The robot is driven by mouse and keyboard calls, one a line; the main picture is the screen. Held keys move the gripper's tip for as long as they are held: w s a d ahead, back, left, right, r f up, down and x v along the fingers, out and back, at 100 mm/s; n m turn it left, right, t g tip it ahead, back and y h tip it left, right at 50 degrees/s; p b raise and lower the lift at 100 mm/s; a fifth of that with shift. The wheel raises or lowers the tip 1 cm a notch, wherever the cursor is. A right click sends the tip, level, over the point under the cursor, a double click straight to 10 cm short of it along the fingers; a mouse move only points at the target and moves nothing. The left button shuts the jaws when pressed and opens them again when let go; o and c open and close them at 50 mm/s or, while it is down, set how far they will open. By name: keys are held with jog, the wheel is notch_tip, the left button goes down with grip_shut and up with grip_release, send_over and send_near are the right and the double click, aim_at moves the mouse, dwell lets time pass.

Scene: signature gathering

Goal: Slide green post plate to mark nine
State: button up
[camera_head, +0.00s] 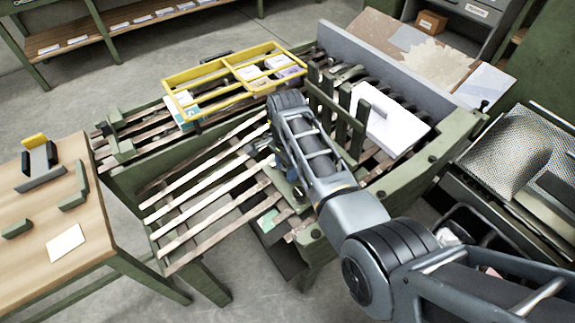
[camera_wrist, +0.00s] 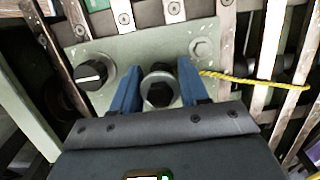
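The pale green post plate (camera_wrist: 118,57) lies over the slats in the wrist view, with a dark knob with a white line, a bolt head and an upright round post (camera_wrist: 160,92). My gripper (camera_wrist: 160,78) has its two blue fingers on either side of this post. The post fills most of the gap; I cannot tell whether the fingers press on it. In the head view the plate (camera_head: 288,187) shows partly beneath my arm, on the slatted frame (camera_head: 205,200). No mark nine is readable in either view.
A yellow cord (camera_wrist: 240,80) runs right from near the right finger. A yellow tray frame (camera_head: 180,95) lies on the slats behind my arm. Green upright posts (camera_head: 335,115) and a white sheet stack (camera_head: 405,130) stand right of it. A wooden table (camera_head: 100,215) is at left.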

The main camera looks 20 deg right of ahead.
jog(key=shift+o, duration=0.9)
notch_tip(320, 180, up, 7)
jog(key=shift+r, duration=0.4)
